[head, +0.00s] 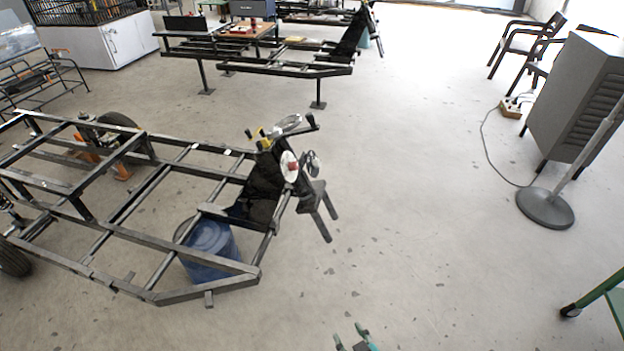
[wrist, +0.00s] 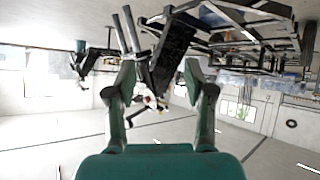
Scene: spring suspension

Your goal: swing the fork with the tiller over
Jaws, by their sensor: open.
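The fork (head: 321,225), two dark parallel legs, sticks out down and to the right from the front end of a black frame. In the wrist view, which looks upside down, the fork (wrist: 121,36) shows beside the left finger. Above it, the tiller (head: 298,128) is a bar with dark grips. A white disc with a red centre (head: 290,166) sits between tiller and fork. My gripper (head: 351,335) shows at the bottom edge of the head view, apart from the fork. In the wrist view my gripper (wrist: 160,73) is open, its green fingers spread and empty.
The black tube frame (head: 150,250) fills the left, with a blue drum (head: 208,245) under it. Another frame (head: 290,68) stands behind. A grey cabinet (head: 578,95) and a round-based stand (head: 545,207) are on the right. Floor between is clear.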

